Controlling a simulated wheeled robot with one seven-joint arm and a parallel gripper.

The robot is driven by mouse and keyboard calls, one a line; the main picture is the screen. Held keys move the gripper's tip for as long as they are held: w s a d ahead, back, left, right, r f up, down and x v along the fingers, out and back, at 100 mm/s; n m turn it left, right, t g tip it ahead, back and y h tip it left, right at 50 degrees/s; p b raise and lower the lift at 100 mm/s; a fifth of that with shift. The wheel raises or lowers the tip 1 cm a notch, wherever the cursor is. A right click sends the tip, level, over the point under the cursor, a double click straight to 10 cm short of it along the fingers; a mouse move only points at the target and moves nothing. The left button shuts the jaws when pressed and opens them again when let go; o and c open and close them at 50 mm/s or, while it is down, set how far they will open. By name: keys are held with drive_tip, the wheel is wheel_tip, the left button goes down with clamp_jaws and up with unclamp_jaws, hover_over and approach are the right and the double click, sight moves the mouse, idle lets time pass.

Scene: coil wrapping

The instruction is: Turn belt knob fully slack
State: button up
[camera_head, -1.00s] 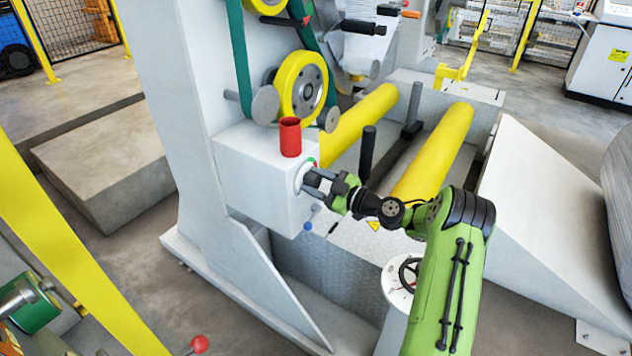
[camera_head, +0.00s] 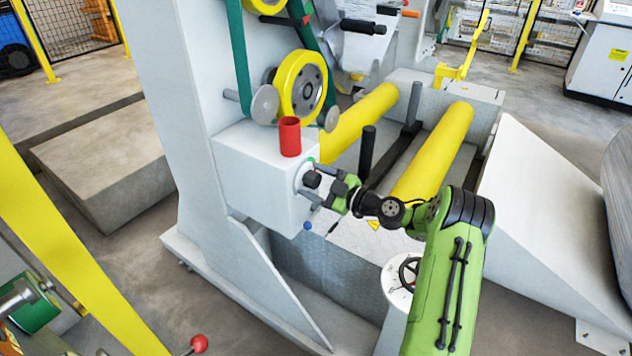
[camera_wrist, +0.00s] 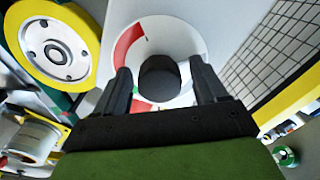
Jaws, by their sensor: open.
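The belt knob is a black round knob (camera_head: 312,179) on the right face of a white box (camera_head: 262,190). In the wrist view the knob (camera_wrist: 160,78) sits at the centre of a round white dial (camera_wrist: 185,38) with a red arc and some green at its edge. My gripper (camera_head: 316,183) is open in front of the dial. In the wrist view the gripper's two dark fingers (camera_wrist: 160,80) stand to the left and right of the knob, with gaps between. The knob's pointer mark cannot be made out.
A red cylinder (camera_head: 290,137) stands on top of the box. A yellow wheel (camera_head: 303,87) with a green belt is above it.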

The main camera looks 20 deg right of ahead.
drive_tip(key=p+v, duration=0.2)
drive_tip(key=v, duration=1.3)
drive_tip(key=shift+s+d, duration=0.2)
drive_tip(key=shift+s, duration=0.15)
drive_tip(key=shift+a, duration=0.1)
